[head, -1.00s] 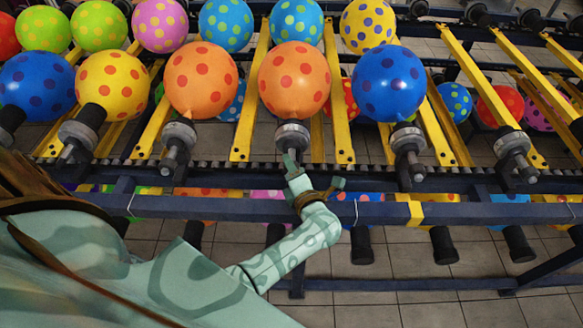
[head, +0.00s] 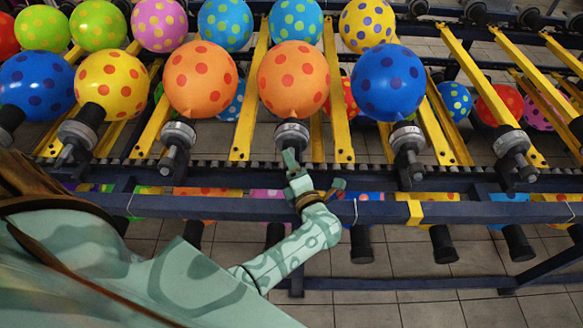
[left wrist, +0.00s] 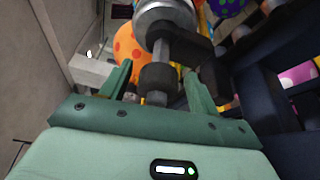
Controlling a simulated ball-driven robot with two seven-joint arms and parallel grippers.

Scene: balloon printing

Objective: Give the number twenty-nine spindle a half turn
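An orange balloon with red dots (head: 294,75) sits on a spindle with a grey collar (head: 291,132) in the front row. Small dark marks show on the collar, too small to read as a number for sure. My left gripper (head: 312,172) is just below this spindle in the head view. In the left wrist view, the spindle's dark shaft end (left wrist: 158,80) lies between the two green fingers of the left gripper (left wrist: 157,88), with visible gaps on both sides. The fingers are open. My right gripper is not in view.
Neighbouring spindles stand left (head: 177,135) and right (head: 407,140), with an orange balloon (head: 201,80) and a blue balloon (head: 388,83). A dark blue rail (head: 380,211) crosses below the spindles, close to my left gripper.

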